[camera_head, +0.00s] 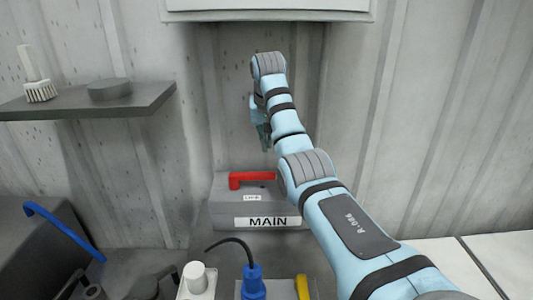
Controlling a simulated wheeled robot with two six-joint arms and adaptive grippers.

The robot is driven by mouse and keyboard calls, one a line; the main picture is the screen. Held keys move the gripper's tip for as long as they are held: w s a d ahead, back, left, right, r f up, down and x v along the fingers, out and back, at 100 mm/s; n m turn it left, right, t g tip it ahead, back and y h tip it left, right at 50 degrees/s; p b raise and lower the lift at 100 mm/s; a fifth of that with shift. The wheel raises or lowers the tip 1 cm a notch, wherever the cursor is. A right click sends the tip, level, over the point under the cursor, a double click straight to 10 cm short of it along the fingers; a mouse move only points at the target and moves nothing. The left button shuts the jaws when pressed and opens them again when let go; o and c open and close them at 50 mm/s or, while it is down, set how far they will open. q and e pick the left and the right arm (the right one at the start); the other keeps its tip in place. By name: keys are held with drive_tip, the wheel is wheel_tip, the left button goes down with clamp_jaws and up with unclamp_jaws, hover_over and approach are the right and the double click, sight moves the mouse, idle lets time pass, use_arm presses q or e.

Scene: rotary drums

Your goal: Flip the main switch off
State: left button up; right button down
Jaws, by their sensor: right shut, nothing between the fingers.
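The main switch (225,208) is a grey box with a white MAIN label on its front. Its red handle (250,177) lies across the top of the box, and the handle's right end is hidden behind my right arm. A small white tag sits below the handle; its writing is too small to read surely. My right gripper (262,132) is shut and empty, above and behind the box, in front of the wall. It is apart from the red handle. My left gripper does not show.
A dark shelf (150,100) at the left holds a brush (38,85) and a grey round object (110,89). A cabinet (265,7) hangs above. A blue plug (252,283) with a black cable, a white fitting (196,280) and a yellow piece (302,287) stand in front. A blue handle (60,228) is at left.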

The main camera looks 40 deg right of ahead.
sight(252, 180)
drive_tip(key=x, duration=0.8)
drive_tip(key=shift+w+d+f, duration=0.1)
drive_tip(key=shift+d+f, duration=0.05)
drive_tip(key=shift+f, duration=0.15)
drive_tip(key=shift+w+f, duration=0.2)
drive_tip(key=shift+f, duration=0.2)
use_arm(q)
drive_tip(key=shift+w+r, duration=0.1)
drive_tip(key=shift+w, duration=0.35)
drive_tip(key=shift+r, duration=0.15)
